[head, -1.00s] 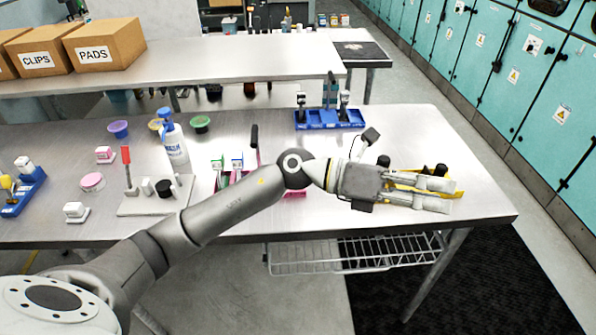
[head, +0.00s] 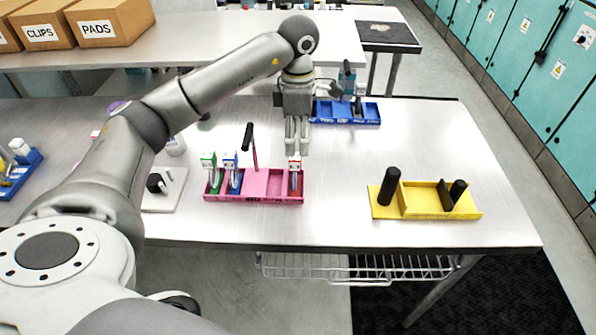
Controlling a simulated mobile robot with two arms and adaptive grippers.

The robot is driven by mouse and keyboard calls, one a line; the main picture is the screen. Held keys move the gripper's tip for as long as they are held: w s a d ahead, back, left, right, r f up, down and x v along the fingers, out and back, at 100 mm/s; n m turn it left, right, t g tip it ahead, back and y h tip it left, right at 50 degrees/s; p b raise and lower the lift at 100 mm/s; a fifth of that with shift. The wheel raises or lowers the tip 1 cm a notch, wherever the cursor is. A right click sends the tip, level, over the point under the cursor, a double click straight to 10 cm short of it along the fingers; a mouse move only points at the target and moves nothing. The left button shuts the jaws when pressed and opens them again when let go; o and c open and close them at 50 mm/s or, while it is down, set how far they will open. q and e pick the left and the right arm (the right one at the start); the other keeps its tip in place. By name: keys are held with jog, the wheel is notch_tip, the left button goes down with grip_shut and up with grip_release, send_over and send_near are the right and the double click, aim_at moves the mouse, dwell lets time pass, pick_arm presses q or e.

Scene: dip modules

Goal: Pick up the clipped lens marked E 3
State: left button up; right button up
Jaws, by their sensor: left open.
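A pink tray (head: 257,184) stands near the front middle of the table. In it are a white-topped piece with a green clip (head: 209,164), one with a blue clip (head: 231,167), and one with a red clip (head: 295,164) in the right-end compartment. Their markings are too small to read, so I cannot tell which is E 3. My left gripper (head: 297,148) points down, open, with its fingertips close above the red-clipped piece. I cannot tell whether they touch it. My right gripper is not in view.
A tall black-handled tool (head: 249,139) rises from the pink tray, left of the gripper. A yellow tray (head: 425,200) with black cylinders stands to the right, a blue tray (head: 360,112) behind. A white plate (head: 171,193) lies left. Table between the pink and yellow trays is clear.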

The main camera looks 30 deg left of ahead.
aim_at(295, 157)
pick_arm(q)
jog(key=shift+s+f, duration=0.15)
jog(key=shift+f, duration=0.8)
jog(key=shift+f+p, duration=0.3)
jog(key=shift+a+f, duration=0.1)
jog(key=shift+f, duration=0.25)
jog(key=f+p, duration=0.2)
jog(key=f, duration=0.1)
jog(key=shift+s+a+f, duration=0.1)
jog(key=shift+s+a, duration=0.05)
jog(key=shift+s, duration=0.05)
jog(key=shift+f+p, duration=0.3)
jog(key=shift+f, duration=0.1)
jog(key=shift+w+f, duration=0.1)
jog(key=shift+f, duration=0.15)
jog(key=shift+c, duration=1)
jog(key=c, duration=1)
jog(key=shift+c, duration=0.2)
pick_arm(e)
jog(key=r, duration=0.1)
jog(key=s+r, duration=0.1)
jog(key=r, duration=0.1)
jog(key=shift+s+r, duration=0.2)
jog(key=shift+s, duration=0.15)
pick_arm(q)
jog(key=shift+r, duration=0.1)
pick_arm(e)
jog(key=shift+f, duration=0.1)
